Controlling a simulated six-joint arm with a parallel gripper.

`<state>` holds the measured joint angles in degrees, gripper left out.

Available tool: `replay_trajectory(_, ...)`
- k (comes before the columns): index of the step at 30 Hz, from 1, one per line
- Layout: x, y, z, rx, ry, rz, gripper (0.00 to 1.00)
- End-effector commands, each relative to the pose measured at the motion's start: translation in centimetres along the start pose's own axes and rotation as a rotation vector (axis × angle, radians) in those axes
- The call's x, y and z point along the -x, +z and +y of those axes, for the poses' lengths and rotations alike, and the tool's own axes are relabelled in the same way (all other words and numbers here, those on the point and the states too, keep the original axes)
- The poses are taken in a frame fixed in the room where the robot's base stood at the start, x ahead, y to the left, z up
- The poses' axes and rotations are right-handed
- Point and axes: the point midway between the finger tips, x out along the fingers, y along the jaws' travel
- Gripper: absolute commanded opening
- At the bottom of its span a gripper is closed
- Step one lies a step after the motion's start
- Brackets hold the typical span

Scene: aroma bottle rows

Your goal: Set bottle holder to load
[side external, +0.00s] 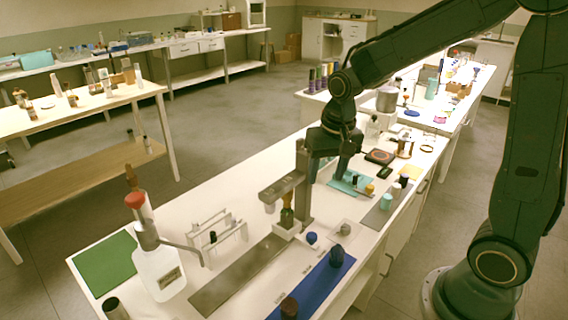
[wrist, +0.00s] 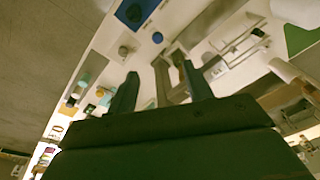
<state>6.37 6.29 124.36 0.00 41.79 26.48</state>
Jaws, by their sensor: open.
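A small dark amber-green bottle (side external: 287,217) stands upright in a white block-like holder (side external: 286,231) under the grey arm of a dispensing stand (side external: 303,190). The stand also shows in the wrist view (wrist: 174,75), upside down. Small printed labels lie on the table by the grey strip (side external: 235,280) and the blue strip (side external: 325,280), too small to read; I cannot tell which marks load. My gripper (side external: 343,172) is behind and right of the stand, above the teal mat, pointing down. In the wrist view its two fingers (wrist: 160,88) are apart with nothing held between them.
A white squeeze bottle with a red cap (side external: 160,268) and a clear rack (side external: 215,240) stand left of the stand. A dark blue knob-like object (side external: 336,256) sits on the blue strip. Small jars (side external: 386,201) stand at the right edge. A green mat (side external: 105,262) lies front left.

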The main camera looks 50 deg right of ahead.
Motion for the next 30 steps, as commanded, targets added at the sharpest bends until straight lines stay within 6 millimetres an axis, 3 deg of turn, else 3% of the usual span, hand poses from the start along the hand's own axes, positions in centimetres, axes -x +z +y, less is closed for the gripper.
replay_trajectory(6,-4.7,-2.0,-0.1,-0.109,0.037,-0.062,0.51)
replay_trajectory(12,-8.0,-3.1,0.0,-0.182,0.062,-0.099,0.51)
replay_trajectory(30,-10.1,-3.3,0.2,-0.212,0.072,-0.114,0.51)
